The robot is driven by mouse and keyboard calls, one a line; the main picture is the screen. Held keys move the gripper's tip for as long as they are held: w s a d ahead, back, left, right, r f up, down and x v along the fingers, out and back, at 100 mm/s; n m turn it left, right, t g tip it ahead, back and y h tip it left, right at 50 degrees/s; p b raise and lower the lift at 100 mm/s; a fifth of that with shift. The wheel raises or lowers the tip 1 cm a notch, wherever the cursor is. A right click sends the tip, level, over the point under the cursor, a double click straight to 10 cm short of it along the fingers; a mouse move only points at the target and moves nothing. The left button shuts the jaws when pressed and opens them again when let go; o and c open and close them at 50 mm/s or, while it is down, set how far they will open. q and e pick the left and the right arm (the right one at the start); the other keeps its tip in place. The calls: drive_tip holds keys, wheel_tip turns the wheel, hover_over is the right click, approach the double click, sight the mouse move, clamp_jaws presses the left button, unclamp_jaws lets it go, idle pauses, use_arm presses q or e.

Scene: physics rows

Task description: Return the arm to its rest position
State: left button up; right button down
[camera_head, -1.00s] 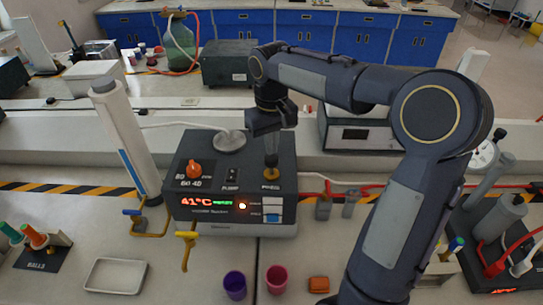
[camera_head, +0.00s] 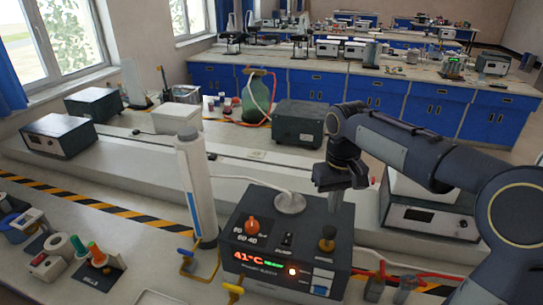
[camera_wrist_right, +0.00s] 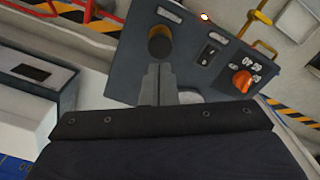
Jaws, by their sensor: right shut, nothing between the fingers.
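My right arm comes in from the right in the head view. Its gripper (camera_head: 334,208) points down over the black knob (camera_head: 327,240) on the dark heater box (camera_head: 262,228). In the right wrist view the gripper's fingers (camera_wrist_right: 158,80) are together with nothing between them. Their tips appear close to the black knob (camera_wrist_right: 160,42); I cannot tell the exact gap. The box has an orange knob (camera_head: 252,226), a small switch and a lit red display reading 41°C. My left gripper is not in view.
A white upright cylinder (camera_head: 196,190) stands left of the heater box. A grey instrument (camera_head: 430,212) stands behind and to the right, close to my arm. Red hoses (camera_head: 400,280) run at the box's right. The bench at left holds small items and striped tape.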

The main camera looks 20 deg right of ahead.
drive_tip(key=s+a+f+t+y+b, duration=0.1)
drive_tip(key=s+a+f+t, duration=0.1)
drive_tip(key=s, duration=0.5)
drive_tip(key=s+a+f+m+t+y+b, duration=0.1)
drive_tip(key=s+a+f+b, duration=0.1)
drive_tip(key=s, duration=0.5)
drive_tip(key=s+a+f+t+y+b, duration=0.1)
drive_tip(key=s+a+f+t, duration=0.1)
drive_tip(key=s+f, duration=0.3)
drive_tip(key=s+a, duration=0.1)
drive_tip(key=s, duration=0.2)
drive_tip(key=shift+a+f+m+t+y, duration=0.15)
drive_tip(key=shift+f+m+t+y, duration=0.15)
drive_tip(key=shift+f+y, duration=0.1)
drive_tip(key=shift+s, duration=0.1)
